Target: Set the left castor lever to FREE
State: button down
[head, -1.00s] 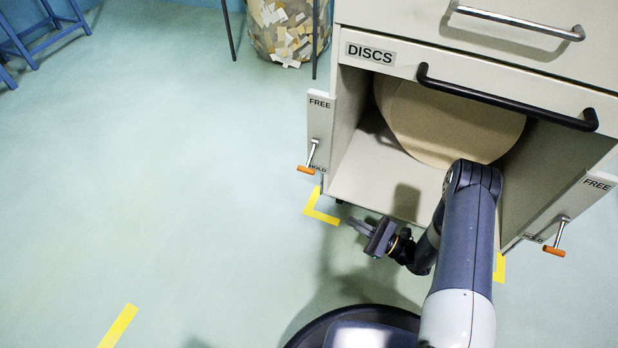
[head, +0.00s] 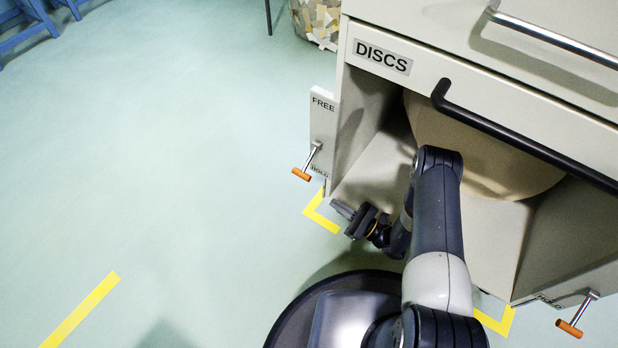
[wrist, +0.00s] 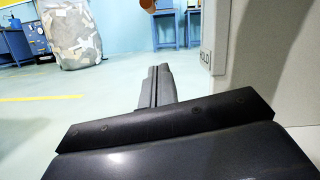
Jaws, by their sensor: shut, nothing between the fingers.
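The left castor lever (head: 314,155) is a metal rod with an orange grip (head: 301,174) on the cabinet's left plate (head: 323,115). FREE is printed at the top of the plate and HOLD at the bottom. The lever points down, at the HOLD end. My gripper (head: 338,206) is below and right of the lever in the head view, apart from it, with its fingers pointing left. In the wrist view my gripper (wrist: 160,72) has its fingers together and empty. The plate's lower end (wrist: 207,50) shows to their right. An orange part (wrist: 147,5) at the top edge may be the grip.
The cabinet (head: 377,56) has an open bay with a large tan disc (head: 480,150). A right lever (head: 578,315) hangs down on the other side. Yellow tape (head: 318,212) marks the floor. The floor to the left is clear. A scrap-filled bin (head: 318,22) stands behind.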

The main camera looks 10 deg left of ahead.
aim_at(309, 159)
jog(key=w+a+r+b, duration=0.2)
jog(key=a+r, duration=0.4)
jog(key=a, duration=0.3)
jog(key=shift+w+a+r+b, duration=0.15)
jog(key=shift+w+a+b, duration=0.1)
jog(key=shift+b, duration=0.2)
jog(key=shift+s+r, duration=0.1)
dwell(0.5)
